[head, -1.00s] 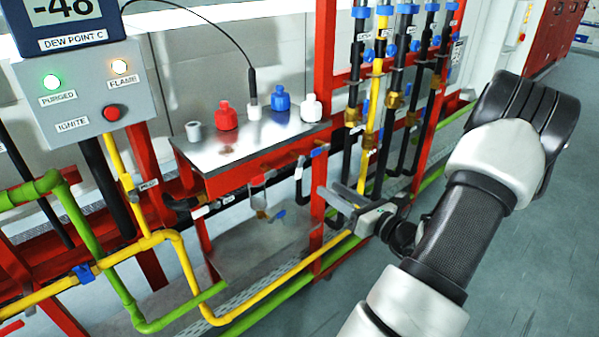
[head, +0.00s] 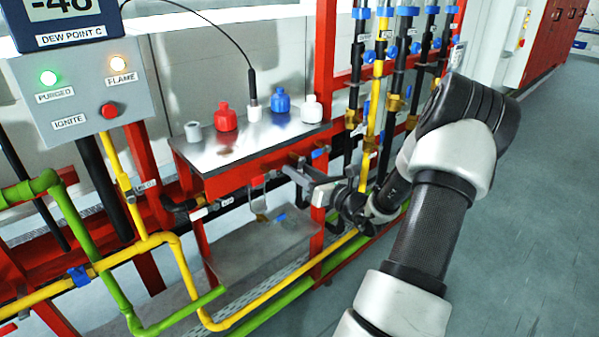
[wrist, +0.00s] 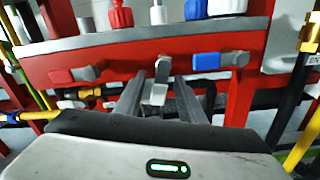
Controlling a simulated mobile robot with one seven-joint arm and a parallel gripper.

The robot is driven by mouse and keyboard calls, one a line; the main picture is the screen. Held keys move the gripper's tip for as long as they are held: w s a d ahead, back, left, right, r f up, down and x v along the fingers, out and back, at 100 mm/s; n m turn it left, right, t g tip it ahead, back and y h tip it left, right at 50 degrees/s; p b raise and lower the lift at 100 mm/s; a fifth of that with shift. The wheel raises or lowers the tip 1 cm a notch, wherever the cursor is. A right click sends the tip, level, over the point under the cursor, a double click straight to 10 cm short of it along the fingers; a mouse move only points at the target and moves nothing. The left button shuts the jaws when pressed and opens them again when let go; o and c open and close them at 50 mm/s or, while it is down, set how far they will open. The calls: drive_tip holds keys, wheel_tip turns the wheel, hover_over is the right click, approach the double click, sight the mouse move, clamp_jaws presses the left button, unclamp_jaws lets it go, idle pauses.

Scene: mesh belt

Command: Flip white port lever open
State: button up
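The white port lever (wrist: 158,80) is on the red front of the bench, between the red lever (wrist: 63,76) and the blue lever (wrist: 207,61). It points down and toward the wrist camera, while the other two lie sideways. My gripper (wrist: 158,96) is open, with one finger on each side of the white lever. I cannot tell whether either finger touches it. In the head view my gripper (head: 293,172) is at the bench's front edge and largely hides the white lever. The blue lever (head: 319,152) shows just above it.
The metal bench top (head: 240,150) carries a red bottle (head: 225,118), a blue bottle (head: 281,101), a white bottle (head: 312,110) and a grey cup (head: 193,132). Yellow pipe (head: 270,290) runs below. Vertical hoses stand right of the bench. Floor at right is clear.

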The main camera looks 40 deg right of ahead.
drive_tip(key=shift+c, duration=0.2)
clamp_jaws()
drive_tip(key=shift+d+f+n+b, duration=0.15)
drive_tip(key=shift+n+b, duration=0.2)
drive_tip(key=shift+n, duration=0.25)
drive_tip(key=shift+d+n+b, duration=0.25)
drive_tip(key=shift+n+b, duration=0.05)
drive_tip(key=shift+n, duration=0.7)
drive_tip(key=shift+o, duration=0.2)
unclamp_jaws()
drive_tip(key=shift+s, duration=0.15)
